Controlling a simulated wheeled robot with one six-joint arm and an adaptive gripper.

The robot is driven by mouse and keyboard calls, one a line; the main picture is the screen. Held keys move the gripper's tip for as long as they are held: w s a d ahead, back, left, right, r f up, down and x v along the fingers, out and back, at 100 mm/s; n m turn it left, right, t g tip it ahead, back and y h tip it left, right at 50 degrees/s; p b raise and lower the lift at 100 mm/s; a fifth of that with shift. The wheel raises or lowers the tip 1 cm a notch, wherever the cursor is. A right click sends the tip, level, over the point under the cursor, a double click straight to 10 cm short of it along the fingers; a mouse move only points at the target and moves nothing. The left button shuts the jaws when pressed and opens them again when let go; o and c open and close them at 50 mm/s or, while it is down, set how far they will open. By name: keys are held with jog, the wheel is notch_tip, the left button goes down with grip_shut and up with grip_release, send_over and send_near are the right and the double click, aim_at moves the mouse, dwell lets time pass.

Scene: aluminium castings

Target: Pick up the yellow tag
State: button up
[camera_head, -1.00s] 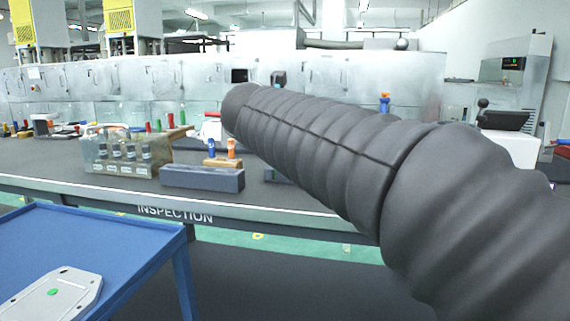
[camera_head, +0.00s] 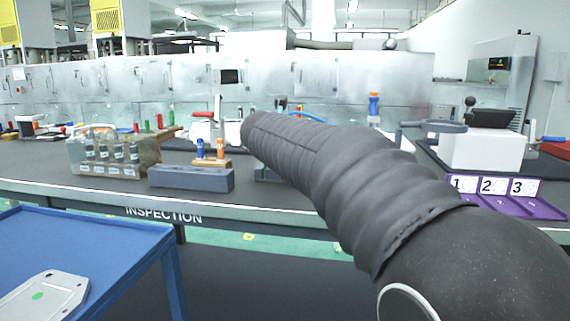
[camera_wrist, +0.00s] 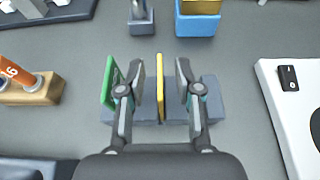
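The yellow tag (camera_wrist: 160,88) is a thin upright plate seen edge-on in the wrist view. It stands at a grey block (camera_wrist: 145,112). My gripper (camera_wrist: 157,80) is open, with one finger on each side of the yellow tag. A gap shows between the tag and each finger. A green tag (camera_wrist: 108,86) stands just left of the left finger, close to its outer side. In the head view my arm hides the gripper and the yellow tag.
In the wrist view a wooden block (camera_wrist: 35,92) with an orange piece stands left, a blue bin (camera_wrist: 197,25) beyond, and a white object (camera_wrist: 290,115) right. In the head view a purple tray (camera_head: 525,208) numbered 1 to 3 lies right on the inspection table.

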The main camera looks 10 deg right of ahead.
jog(key=shift+w+d+f, duration=0.1)
jog(key=shift+w, duration=0.1)
grip_shut()
